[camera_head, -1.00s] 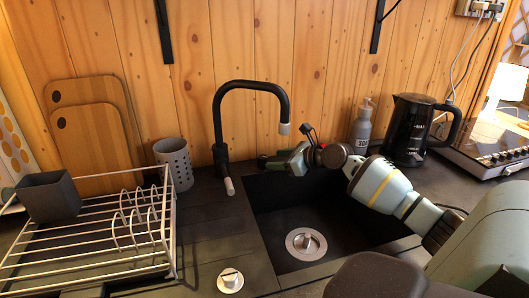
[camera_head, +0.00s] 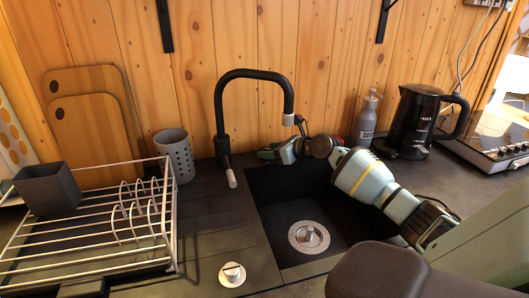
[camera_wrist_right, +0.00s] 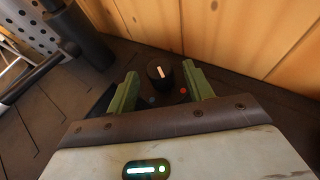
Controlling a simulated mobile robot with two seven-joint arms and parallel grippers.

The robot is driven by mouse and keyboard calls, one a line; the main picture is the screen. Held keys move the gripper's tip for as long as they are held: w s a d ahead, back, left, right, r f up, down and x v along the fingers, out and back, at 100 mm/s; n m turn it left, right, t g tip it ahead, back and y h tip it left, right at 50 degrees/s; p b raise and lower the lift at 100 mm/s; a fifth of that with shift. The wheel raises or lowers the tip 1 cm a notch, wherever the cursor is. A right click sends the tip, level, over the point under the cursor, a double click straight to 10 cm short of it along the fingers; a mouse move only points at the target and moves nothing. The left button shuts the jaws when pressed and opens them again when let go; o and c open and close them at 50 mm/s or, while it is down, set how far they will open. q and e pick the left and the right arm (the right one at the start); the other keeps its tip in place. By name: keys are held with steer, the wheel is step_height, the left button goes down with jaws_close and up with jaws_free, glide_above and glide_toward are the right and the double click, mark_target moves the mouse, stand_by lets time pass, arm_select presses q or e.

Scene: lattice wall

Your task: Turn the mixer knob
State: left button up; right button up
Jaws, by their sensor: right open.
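In the right wrist view a round black knob (camera_wrist_right: 154,80) with a pale line on top stands on the dark counter, with a red dot and a bluish dot beside it. My right gripper (camera_wrist_right: 159,70) is open, with one green finger on each side of the knob. I cannot tell whether either finger touches it. In the head view my right gripper (camera_head: 277,152) is behind the sink, right of the black faucet (camera_head: 219,125), and the knob cannot be made out there. My left gripper is not in view.
The black sink (camera_head: 345,208) lies below my right arm. A soap bottle (camera_head: 366,120) and black kettle (camera_head: 415,120) stand to the right. A grey holder (camera_head: 174,155) and dish rack (camera_head: 90,225) are at left. A silver knob (camera_head: 232,274) is in front.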

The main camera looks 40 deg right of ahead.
steer(key=shift+x, duration=1.3)
steer(key=c, duration=1)
